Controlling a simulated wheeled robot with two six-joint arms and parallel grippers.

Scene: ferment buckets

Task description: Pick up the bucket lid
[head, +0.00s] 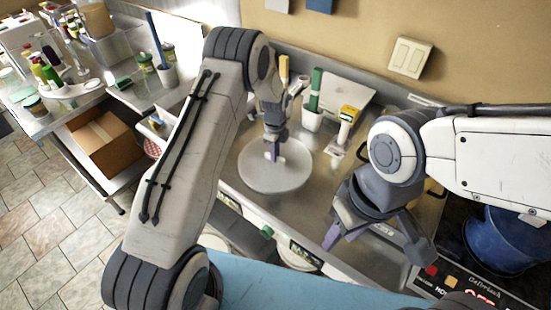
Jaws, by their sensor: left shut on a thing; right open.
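The bucket lid (262,181) is a pale round disc with a raised grip in its middle. It is over the steel counter, in the centre of the head view. My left gripper (273,156) points down at the lid's middle and is shut on its grip. The fingertips partly hide the grip. I cannot tell whether the lid touches the counter or hangs just above it. My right gripper (376,246) is open and empty over the counter's front right, apart from the lid.
A white cup with a green-handled tool (313,118) and a yellow-topped bottle (346,125) stand behind the lid. A blue bucket (492,243) is at the right. Pale buckets (295,258) show below the counter's front edge. A cardboard box (100,145) sits on a left shelf.

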